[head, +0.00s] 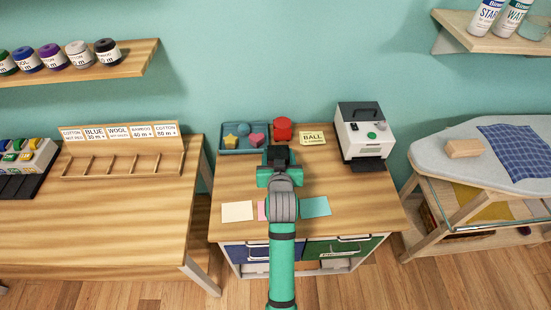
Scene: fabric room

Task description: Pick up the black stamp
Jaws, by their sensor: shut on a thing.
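My gripper (277,160) is over the middle of the small wooden desk, reaching toward its back.
A teal tray (231,150) with coloured shapes, a red object (283,129) and a "BALL" card (312,138) are at the desk's back. A white machine (365,138) stands right. Paper cards (237,211) lie in front. An ironing board (470,145) is farther right.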

